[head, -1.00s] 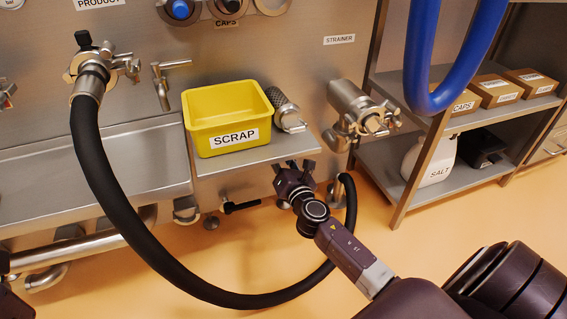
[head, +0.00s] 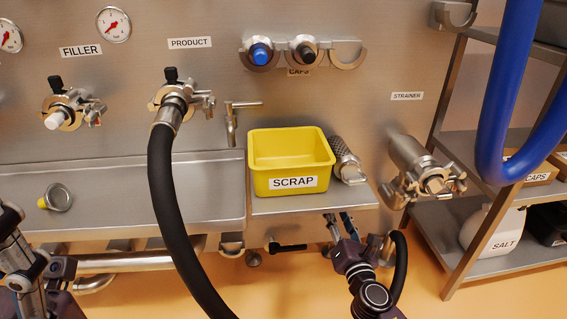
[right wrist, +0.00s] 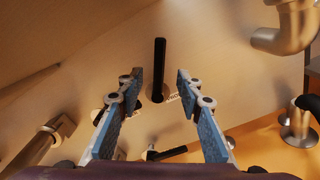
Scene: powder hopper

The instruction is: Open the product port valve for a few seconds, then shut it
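The port labelled PRODUCT (head: 189,43) is on the steel panel in the head view. Its clamped fitting (head: 171,97) has a small black knob on top, and a black hose (head: 165,180) hangs from it. A black lever handle (head: 288,247) lies level below the shelf. My right gripper (head: 342,228) is below the shelf, right of this lever. In the right wrist view my right gripper (right wrist: 157,80) is open and empty; a black bar handle (right wrist: 158,70) shows beyond and between its fingers, apart from them. My left gripper (head: 22,265) is partly in view at the left edge; its fingers are unclear.
A FILLER port (head: 68,108) is on the left. The strainer housing (head: 420,168) juts out at the right. The hose loops low across the front.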

